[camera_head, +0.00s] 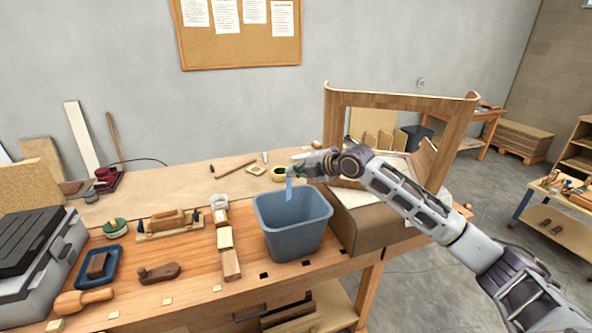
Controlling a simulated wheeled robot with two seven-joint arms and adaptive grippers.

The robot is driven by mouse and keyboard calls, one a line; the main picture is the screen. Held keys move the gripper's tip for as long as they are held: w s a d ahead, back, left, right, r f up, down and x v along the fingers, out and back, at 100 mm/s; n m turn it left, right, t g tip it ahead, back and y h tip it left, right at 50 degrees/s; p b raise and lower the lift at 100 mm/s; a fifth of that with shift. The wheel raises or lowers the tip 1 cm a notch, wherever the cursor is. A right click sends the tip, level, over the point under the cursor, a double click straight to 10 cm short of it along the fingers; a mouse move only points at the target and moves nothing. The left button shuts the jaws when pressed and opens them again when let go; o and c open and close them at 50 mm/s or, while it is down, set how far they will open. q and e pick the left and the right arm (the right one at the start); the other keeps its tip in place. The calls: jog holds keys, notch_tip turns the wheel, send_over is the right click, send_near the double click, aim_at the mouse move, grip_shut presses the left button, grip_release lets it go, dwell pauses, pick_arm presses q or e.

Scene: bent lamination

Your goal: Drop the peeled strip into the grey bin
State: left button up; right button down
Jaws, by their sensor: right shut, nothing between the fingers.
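The grey bin (291,240) is a blue-grey open tub standing upright near the front edge of the workbench. The peeled strip (290,188) is a short, narrow, light blue piece. It hangs upright at the bin's mouth, just below my right gripper, its lower end seen against the bin's opening. My right gripper (296,168) is above the far side of the bin and is shut with nothing between its fingers. I cannot tell whether the strip still touches the fingertips. The inside bottom of the bin is hidden. My left gripper is not in view.
A bent wooden frame (400,99) stands right of the bin, behind my right arm.

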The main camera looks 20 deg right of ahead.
jog(key=shift+f+b, duration=1.45)
jog(key=shift+f, duration=2)
jog(key=c, duration=1.6)
grip_release()
jog(key=shift+o, duration=0.2)
jog(key=shift+s+d+r, duration=0.1)
jog(key=shift+s, duration=0.05)
send_near(290, 188)
jog(key=shift+v, duration=2.65)
